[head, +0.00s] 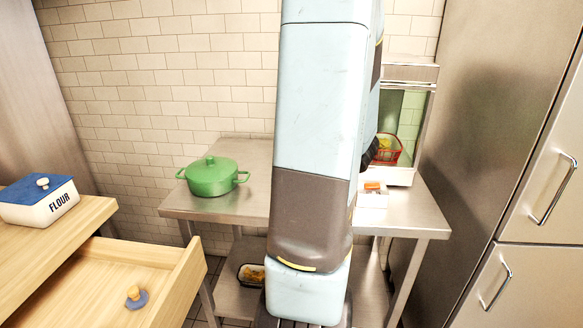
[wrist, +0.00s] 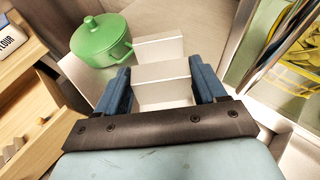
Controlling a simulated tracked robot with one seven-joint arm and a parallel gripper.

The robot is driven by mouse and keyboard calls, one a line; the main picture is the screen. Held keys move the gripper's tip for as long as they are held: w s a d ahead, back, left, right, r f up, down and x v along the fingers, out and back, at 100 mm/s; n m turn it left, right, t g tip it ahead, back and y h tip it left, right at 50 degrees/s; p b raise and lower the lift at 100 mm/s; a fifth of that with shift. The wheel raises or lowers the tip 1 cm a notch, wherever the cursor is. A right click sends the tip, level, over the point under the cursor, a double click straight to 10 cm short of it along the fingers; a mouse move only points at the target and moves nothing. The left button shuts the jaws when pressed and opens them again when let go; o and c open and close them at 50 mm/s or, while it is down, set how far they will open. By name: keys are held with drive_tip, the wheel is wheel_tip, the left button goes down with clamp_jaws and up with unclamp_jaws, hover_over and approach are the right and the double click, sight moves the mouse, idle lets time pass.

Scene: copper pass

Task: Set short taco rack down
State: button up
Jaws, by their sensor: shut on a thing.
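The short taco rack (wrist: 166,72) is a pale metal piece with folded, stepped faces, seen in the wrist view. My gripper (wrist: 159,76) is shut on it, one blue finger at each side. Behind it in that view is the steel table (wrist: 100,73); whether the rack touches the top or hangs above it I cannot tell.
A green lidded pot (head: 210,177) stands on the table's left part. At right are a small white container (head: 372,197) with something orange and a metal-framed cabinet (head: 408,75) holding a red basket (head: 388,150). An open wooden drawer (head: 95,285) and flour box (head: 40,203) are at left.

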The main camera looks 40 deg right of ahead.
drive_tip(key=f+x, duration=0.1)
drive_tip(key=x, duration=0.4)
drive_tip(key=s+d+f+x, duration=0.1)
drive_tip(key=x, duration=0.4)
drive_tip(key=d+f+x, duration=0.1)
drive_tip(key=x, duration=0.4)
drive_tip(key=shift+w+f, duration=0.1)
drive_tip(key=shift+w, duration=0.1)
drive_tip(key=shift+w+d+f, duration=0.1)
drive_tip(key=shift+w+f, duration=0.25)
drive_tip(key=shift+f, duration=1.55)
drive_tip(key=o, duration=0.8)
drive_tip(key=shift+f, duration=0.1)
drive_tip(key=shift+o, duration=0.2)
